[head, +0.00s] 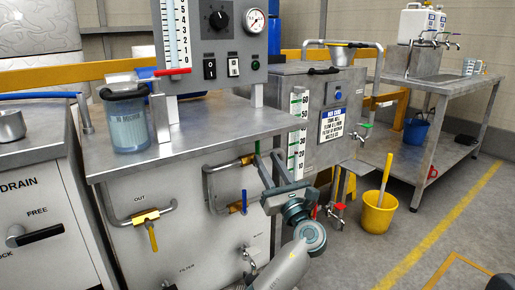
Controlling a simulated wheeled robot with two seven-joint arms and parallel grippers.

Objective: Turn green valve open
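The green valve has a small green upright lever (257,147) on the pipe at the right part of the steel cabinet's front, just under the worktop edge. My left gripper (268,157) comes up from the bottom of the head view. Its two grey fingers stand apart with a gap between them, and nothing shows held. The fingertips are just below and right of the green lever, close to it in the picture; I cannot tell whether they touch. The fingers and gripper body hide part of the pipe and cabinet corner. My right gripper is not in view.
A blue-handled valve (244,201) and a yellow-handled valve (152,236) sit on the same cabinet front. A level gauge (298,130) stands right of my gripper. A green-handled tap (365,126), a red-handled tap (337,222) and a yellow bucket (379,212) are farther right.

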